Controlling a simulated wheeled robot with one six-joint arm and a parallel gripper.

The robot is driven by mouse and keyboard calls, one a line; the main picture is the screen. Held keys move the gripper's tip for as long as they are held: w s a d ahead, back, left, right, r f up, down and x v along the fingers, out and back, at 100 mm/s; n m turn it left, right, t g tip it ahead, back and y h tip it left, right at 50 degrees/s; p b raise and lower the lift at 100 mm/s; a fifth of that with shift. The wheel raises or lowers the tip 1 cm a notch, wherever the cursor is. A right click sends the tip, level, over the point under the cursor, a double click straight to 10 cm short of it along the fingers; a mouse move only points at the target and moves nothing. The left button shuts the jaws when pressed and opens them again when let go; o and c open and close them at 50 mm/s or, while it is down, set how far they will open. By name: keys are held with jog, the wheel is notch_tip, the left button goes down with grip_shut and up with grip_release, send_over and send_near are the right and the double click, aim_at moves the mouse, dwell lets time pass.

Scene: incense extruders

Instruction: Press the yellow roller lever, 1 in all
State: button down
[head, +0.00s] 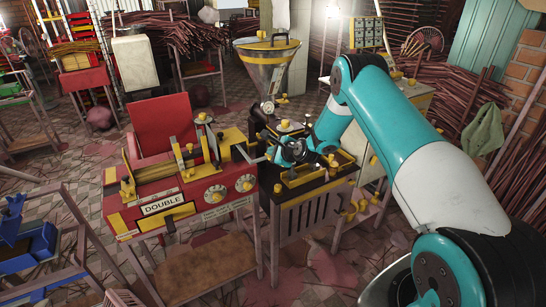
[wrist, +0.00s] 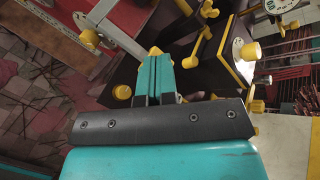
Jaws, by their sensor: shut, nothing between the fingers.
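My gripper (wrist: 155,68) shows in the wrist view with its teal fingers together and nothing between them. A small yellow piece (wrist: 155,50) sits right at the fingertips, at the end of a pale metal bar (wrist: 112,30); it looks like the yellow roller lever, but I cannot tell for sure. Whether the fingers touch it is unclear. In the head view my gripper (head: 287,152) is low over the dark machine (head: 305,192), beside the red machine marked DOUBLE (head: 160,207). The fingertips and the lever are hard to make out there.
A steel hopper with a yellow rim (head: 267,62) stands behind the dark machine. Yellow knobs (head: 358,205) stick out at its right side. Yellow-edged parts (wrist: 232,62) stand close to the right of my fingers. Bundles of sticks (head: 450,110) lie at the right.

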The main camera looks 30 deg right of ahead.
jog(key=shift+w+f+b, duration=0.15)
jog(key=shift+f+b, duration=0.35)
jog(key=shift+f, duration=0.05)
dwell(0.4)
jog(key=shift+r, duration=0.1)
dwell(0.4)
jog(key=shift+s+r+p, duration=0.25)
jog(key=shift+r+p, duration=0.25)
jog(key=shift+r, duration=0.2)
jog(key=shift+s+r+p, duration=0.2)
jog(key=shift+r+p, duration=0.3)
jog(key=shift+r, duration=0.2)
jog(key=r+p, duration=0.1)
jog(key=r, duration=0.1)
jog(key=s+r+p, duration=0.1)
jog(key=r+p, duration=0.1)
jog(key=shift+s+r, duration=0.15)
jog(key=shift+r, duration=0.25)
